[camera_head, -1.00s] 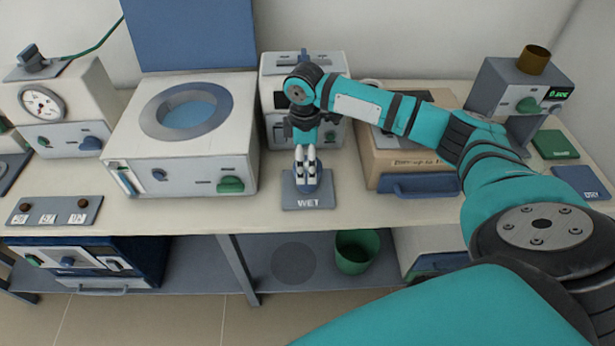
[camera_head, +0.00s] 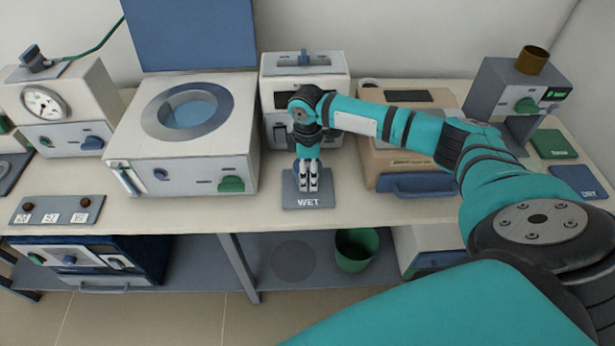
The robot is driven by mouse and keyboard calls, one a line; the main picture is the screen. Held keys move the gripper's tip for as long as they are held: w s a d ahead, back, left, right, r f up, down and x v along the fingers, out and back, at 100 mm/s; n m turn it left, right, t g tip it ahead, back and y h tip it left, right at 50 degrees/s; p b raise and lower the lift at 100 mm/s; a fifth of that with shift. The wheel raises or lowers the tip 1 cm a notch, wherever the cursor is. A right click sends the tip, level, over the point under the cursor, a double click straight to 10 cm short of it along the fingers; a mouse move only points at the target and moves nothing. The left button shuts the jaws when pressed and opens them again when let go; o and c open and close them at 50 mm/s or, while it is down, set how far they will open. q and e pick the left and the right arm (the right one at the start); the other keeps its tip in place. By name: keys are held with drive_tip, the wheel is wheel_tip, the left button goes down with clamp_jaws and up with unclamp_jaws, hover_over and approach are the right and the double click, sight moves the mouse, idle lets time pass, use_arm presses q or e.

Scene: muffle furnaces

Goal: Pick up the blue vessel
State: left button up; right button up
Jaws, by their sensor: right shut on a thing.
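My right gripper (camera_head: 307,188) points down over the grey pad marked WET (camera_head: 308,204), in front of the small white unit. Its fingers are low, close to the pad, and shut on the blue vessel. The vessel is almost wholly hidden by the fingers, so I cannot tell whether it touches the pad. My left gripper is not in view.
A white furnace with a round opening (camera_head: 216,160) stands left of the gripper, its blue lid raised. A beige box with a blue handle (camera_head: 417,184) stands to the right. Blue DRY (camera_head: 580,181) and green (camera_head: 554,144) pads lie far right. The bench front is mostly clear.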

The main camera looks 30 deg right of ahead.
drive_tip(key=c, duration=0.6)
drive_tip(key=shift+w+r, duration=0.1)
drive_tip(key=shift+r, duration=0.1)
